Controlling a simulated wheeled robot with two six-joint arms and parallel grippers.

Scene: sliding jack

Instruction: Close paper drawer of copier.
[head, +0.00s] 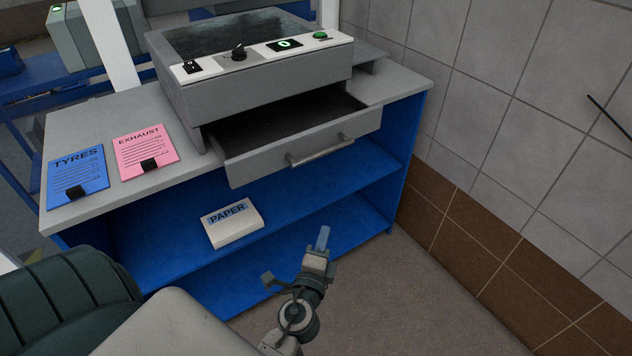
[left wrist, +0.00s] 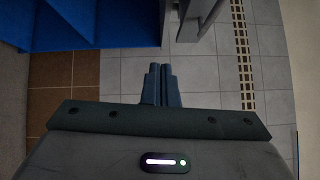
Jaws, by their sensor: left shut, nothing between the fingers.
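The grey copier (head: 250,85) stands on a counter above a blue shelf unit. Its paper drawer (head: 300,145) is pulled out and juts past the counter's front edge, with its dark inside showing. A metal bar handle (head: 320,151) is on the drawer front. My left gripper (head: 322,240) is below and in front of the drawer, apart from it, fingers shut and empty. In the left wrist view the two closed fingers (left wrist: 160,85) point away over the tiled floor, and a grey part, perhaps the drawer, shows at the top. My right gripper is in neither view.
A pack marked PAPER (head: 231,222) lies on the blue shelf (head: 290,205). Blue TYRES (head: 77,175) and pink EXHAUST (head: 145,150) clipboards lie on the counter (head: 110,112). A tiled wall (head: 500,100) bounds the right. Open floor (head: 420,290) lies right of my gripper.

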